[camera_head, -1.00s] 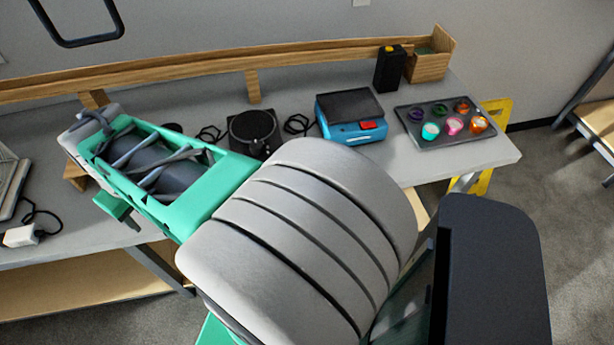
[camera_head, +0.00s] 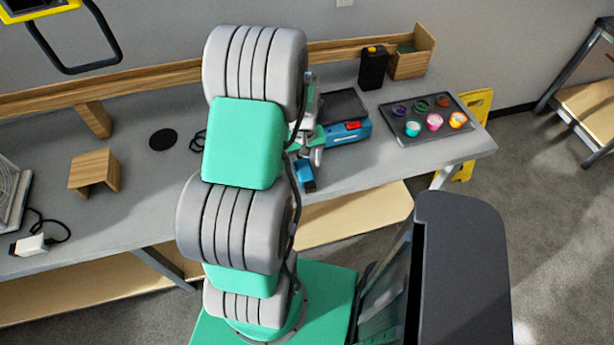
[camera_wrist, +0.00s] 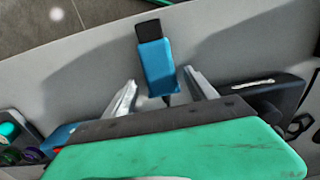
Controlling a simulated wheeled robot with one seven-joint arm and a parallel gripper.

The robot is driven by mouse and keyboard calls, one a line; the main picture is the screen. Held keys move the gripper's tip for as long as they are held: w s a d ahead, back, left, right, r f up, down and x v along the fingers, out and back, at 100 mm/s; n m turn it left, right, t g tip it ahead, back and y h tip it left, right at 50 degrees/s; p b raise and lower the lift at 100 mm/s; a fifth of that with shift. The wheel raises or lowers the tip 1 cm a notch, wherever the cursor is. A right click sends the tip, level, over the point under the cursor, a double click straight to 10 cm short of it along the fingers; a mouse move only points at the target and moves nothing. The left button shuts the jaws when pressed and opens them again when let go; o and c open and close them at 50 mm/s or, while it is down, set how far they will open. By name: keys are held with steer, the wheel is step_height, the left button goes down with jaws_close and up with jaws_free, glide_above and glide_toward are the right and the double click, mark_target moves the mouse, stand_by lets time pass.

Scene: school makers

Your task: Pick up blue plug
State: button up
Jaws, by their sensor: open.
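The blue plug (camera_wrist: 157,66), a blue block with a black end, lies on the grey bench near its front edge. It also shows in the head view (camera_head: 306,172), partly hidden by my arm. My gripper (camera_wrist: 160,80) is open in the wrist view. Its two fingers point toward the plug, one on each side of its near end, with a gap visible on both sides. I cannot tell the height of the fingers over the bench.
A blue device (camera_head: 346,132) with a red button stands just behind my gripper. A dark tray (camera_head: 405,137) of paint cups is to the right. A black box (camera_head: 373,68) stands at the back.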

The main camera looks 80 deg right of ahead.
steer(key=shift+f, duration=0.95)
jaws_close()
